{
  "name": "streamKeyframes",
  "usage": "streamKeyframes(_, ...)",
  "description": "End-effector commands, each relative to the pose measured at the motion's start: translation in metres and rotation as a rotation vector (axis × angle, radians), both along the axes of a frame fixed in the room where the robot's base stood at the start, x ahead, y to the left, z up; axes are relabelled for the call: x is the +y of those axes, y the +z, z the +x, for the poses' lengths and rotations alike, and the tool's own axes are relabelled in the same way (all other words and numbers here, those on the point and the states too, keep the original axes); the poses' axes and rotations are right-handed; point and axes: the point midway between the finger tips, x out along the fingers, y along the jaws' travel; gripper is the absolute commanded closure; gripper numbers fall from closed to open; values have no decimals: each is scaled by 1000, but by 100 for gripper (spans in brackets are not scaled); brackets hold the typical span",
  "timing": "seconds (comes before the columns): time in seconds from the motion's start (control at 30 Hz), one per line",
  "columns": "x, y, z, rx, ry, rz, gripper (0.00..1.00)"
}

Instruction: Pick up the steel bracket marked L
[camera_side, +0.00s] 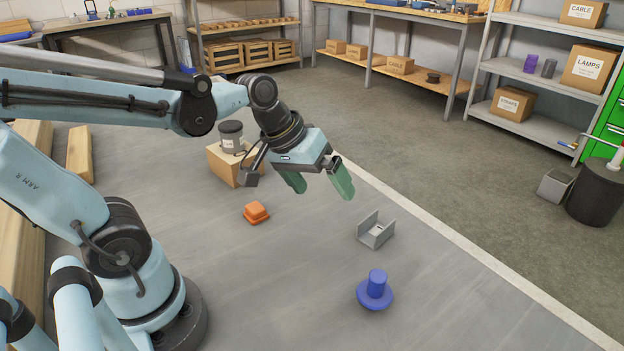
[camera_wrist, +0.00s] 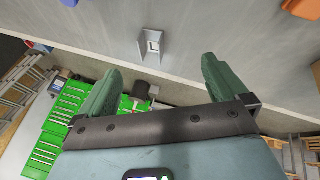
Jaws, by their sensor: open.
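A grey steel bracket (camera_side: 376,232) with upright side walls sits on the grey floor panel, right of centre in the side view. A small dark mark shows on it, but I cannot read the letter. In the wrist view the bracket (camera_wrist: 150,46) lies near the top centre, beyond my fingertips. My gripper (camera_side: 322,190) has green fingers and is open and empty. It hangs above the surface, to the left of the bracket and apart from it. In the wrist view my gripper (camera_wrist: 158,72) shows its two fingers spread wide.
A blue flanged knob (camera_side: 375,290) stands in front of the bracket. An orange block (camera_side: 256,212) lies left of my gripper.

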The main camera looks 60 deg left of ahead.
Motion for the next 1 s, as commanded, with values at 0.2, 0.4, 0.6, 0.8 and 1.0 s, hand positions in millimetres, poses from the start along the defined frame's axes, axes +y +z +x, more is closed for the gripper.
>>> streamKeyframes(0.2,0,-5,33,174,255,-302,0)
streamKeyframes(0.4,4,-15,62,342,458,-561,0)
streamKeyframes(0.6,15,-30,86,527,627,-803,0)
streamKeyframes(0.8,34,-50,103,723,758,-1020,0)
streamKeyframes(1.0,54,-73,107,909,835,-1187,0)
